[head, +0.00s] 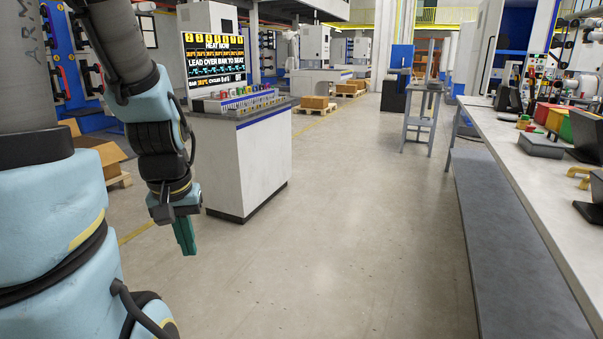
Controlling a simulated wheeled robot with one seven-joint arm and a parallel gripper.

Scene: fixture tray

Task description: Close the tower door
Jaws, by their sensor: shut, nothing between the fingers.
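My gripper (184,236) hangs at the left of the head view with its teal fingers pointing down. The fingers are together with nothing between them. It is in the air in front of the white counter and touches nothing that I can see. No door is clearly marked as the tower door. A tall blue-framed tower (103,90) with black fittings stands at the far left, partly hidden behind my arm. A tall pale cabinet (490,45) with a dark blue opening stands at the back right; I cannot tell whether its panel is a swung-open door.
A white counter (240,165) carries a rack of small coloured parts and a screen (215,65). A long workbench (520,160) with bins and monitors runs along the right, above a grey lower ledge (500,240). A stand (424,100) is farther back. The middle floor is clear.

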